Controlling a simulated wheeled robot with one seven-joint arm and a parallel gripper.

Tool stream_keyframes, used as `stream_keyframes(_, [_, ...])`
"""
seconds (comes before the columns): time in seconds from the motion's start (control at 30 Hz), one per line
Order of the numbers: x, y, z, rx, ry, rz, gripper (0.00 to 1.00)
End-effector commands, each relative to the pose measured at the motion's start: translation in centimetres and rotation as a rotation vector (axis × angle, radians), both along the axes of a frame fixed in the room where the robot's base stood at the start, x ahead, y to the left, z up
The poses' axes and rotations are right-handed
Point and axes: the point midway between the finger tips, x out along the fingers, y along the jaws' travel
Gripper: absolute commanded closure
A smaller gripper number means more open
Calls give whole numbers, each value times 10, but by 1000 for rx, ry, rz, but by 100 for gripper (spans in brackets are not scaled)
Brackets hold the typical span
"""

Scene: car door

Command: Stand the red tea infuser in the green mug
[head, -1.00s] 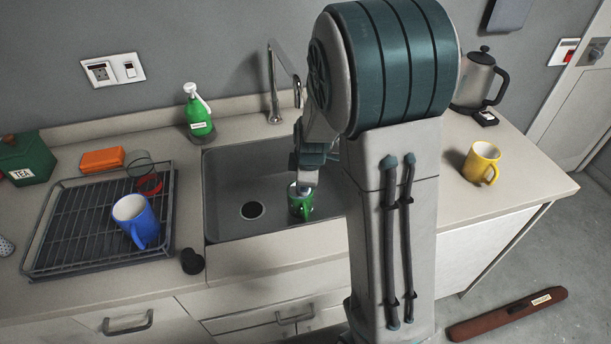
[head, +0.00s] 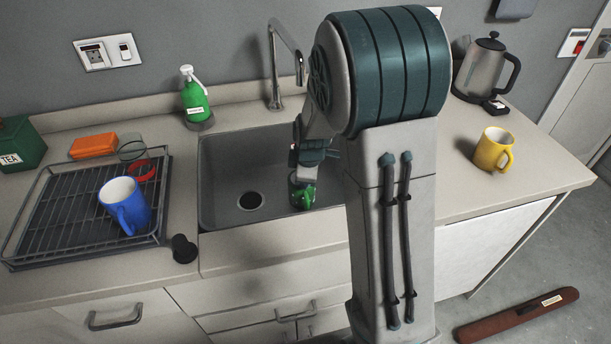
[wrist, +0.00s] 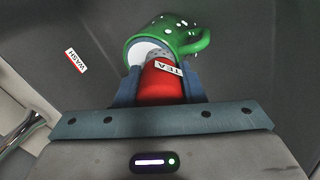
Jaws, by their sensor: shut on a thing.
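The green mug (head: 302,196) stands in the sink, right of the drain, partly hidden under my gripper (head: 301,176). In the wrist view the green mug (wrist: 178,36) has white dots, a handle to the right and a pale inside. My gripper (wrist: 158,88) is shut on the red tea infuser (wrist: 160,84), which carries a "TEA" label. The infuser's grey perforated end is at the mug's mouth and seems to reach inside it. How deep it goes, and whether it touches the mug's bottom, is hidden.
The sink (head: 222,178) has a faucet (head: 275,65) behind it. A drying rack (head: 52,222) with a blue mug (head: 125,205) and a red ring-like item (head: 142,171) is at left. A dark stopper (head: 184,249) lies by the front edge. A yellow mug (head: 492,149) stands right.

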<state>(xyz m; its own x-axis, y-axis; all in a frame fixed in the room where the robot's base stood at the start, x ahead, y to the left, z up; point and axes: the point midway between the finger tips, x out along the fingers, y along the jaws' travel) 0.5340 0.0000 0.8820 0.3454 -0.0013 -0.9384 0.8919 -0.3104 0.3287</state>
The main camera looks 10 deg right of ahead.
Motion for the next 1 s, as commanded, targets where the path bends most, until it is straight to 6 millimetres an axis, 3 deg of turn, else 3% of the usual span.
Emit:
stream_keyframes(0.37, [0,0,-2,0,1,1,89])
stream_keyframes(0.4, [0,0,-2,0,1,1,53])
stream_keyframes(0.47, [0,0,-2,0,1,1,39])
stream_keyframes(0.67, [1,0,-2,0,1,1,39])
stream_keyframes(0.8, [0,0,-2,0,1,1,5])
stream_keyframes(1.0, [0,0,-2,0,1,1,5])
